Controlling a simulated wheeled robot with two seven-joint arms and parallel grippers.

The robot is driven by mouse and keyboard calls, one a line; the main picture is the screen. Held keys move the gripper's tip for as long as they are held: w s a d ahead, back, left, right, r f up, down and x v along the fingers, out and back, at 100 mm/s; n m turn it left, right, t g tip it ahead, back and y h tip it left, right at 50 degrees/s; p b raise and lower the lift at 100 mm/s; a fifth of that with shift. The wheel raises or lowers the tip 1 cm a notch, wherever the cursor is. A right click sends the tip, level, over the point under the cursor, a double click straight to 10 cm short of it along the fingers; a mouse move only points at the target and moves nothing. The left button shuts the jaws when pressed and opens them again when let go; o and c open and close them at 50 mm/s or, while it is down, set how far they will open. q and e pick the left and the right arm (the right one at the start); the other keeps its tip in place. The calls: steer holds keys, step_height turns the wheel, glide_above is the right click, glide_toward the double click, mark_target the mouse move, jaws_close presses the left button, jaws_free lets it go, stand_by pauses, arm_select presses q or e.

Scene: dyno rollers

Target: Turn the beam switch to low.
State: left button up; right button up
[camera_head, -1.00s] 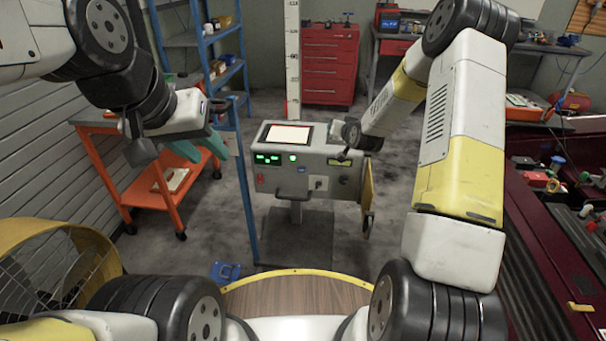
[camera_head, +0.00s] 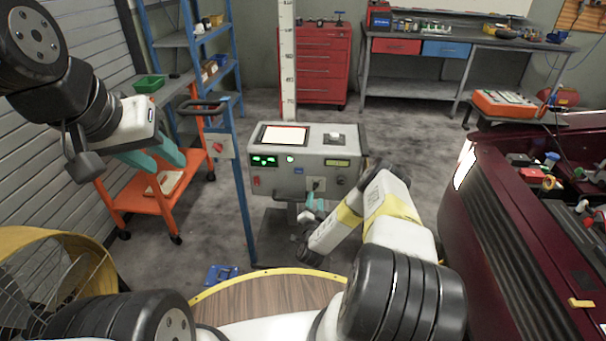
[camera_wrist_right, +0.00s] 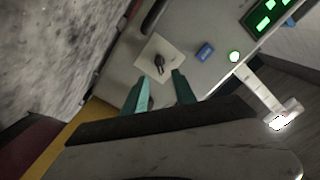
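A grey console (camera_head: 335,165) stands mid-scene with a lit screen on top and green displays on its front. A small black lever switch on a pale plate, likely the beam switch, sits on the console front; the wrist view shows the switch (camera_wrist_right: 159,64) and its plate (camera_wrist_right: 172,55). Its labels are not readable. My right gripper (camera_head: 314,197) is at the console front, partly hiding the switch in the head view. In the wrist view its teal fingers (camera_wrist_right: 162,80) are apart, just short of the switch, with nothing between them. My left gripper (camera_head: 162,164) is open, empty, at the left.
A blue post (camera_head: 238,190) with a red-knobbed box (camera_head: 218,148) stands left of the console. An orange cart (camera_head: 130,205) is further left. A dark red car (camera_head: 480,230) with its engine bay open borders the right. A yellow fan (camera_head: 50,265) stands at lower left.

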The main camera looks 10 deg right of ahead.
mark_target(316, 188)
steer(key=x, duration=0.7)
steer(key=shift+w, duration=0.15)
steer(key=shift+c, duration=0.2)
jaws_close()
